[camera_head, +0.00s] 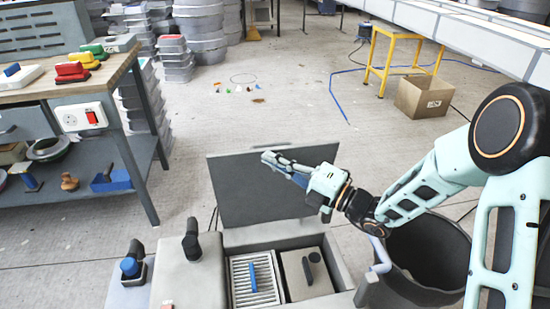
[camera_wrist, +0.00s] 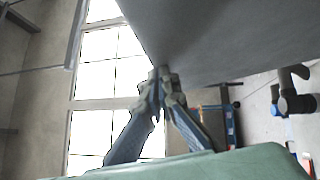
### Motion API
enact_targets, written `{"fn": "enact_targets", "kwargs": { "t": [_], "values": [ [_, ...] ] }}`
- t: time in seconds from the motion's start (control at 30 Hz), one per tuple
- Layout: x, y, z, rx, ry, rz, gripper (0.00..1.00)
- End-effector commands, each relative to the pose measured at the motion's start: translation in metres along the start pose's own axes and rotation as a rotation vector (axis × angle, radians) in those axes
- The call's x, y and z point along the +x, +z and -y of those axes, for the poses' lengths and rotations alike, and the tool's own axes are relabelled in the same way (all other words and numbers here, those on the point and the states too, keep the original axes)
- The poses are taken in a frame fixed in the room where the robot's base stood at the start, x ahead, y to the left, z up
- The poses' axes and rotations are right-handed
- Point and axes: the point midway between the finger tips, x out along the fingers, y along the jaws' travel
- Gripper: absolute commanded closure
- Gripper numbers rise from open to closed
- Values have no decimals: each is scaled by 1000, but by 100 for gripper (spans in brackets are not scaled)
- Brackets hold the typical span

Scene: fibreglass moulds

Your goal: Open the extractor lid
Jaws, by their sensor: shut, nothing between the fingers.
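The extractor lid (camera_head: 235,190) is a dark grey panel. It stands raised, roughly upright, along the back of the extractor box (camera_head: 340,262), whose inside is open to view. My gripper (camera_head: 268,158) is shut and empty in front of the lid's upper part. In the wrist view the lid (camera_wrist: 235,40) fills the upper right, and the fingertips (camera_wrist: 160,78) meet at its lower edge. I cannot tell if they touch it.
A slatted filter (camera_head: 238,280) with a blue handle and a grey block (camera_head: 310,285) sit inside the box. A dark bin (camera_head: 430,265) stands right, below my arm. A workbench (camera_head: 95,80) is left. A yellow stool (camera_head: 395,55) and carton (camera_head: 424,96) stand behind.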

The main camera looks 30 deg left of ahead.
Motion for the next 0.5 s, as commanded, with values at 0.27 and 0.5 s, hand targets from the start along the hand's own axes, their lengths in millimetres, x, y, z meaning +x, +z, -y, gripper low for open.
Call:
{"fn": "enact_targets", "kwargs": {
  "t": [0.27,0.5],
  "values": [
    [23,23,-9,61,-59,0,100],
    [45,45,-8,120,-117,-1,100]
  ]
}}
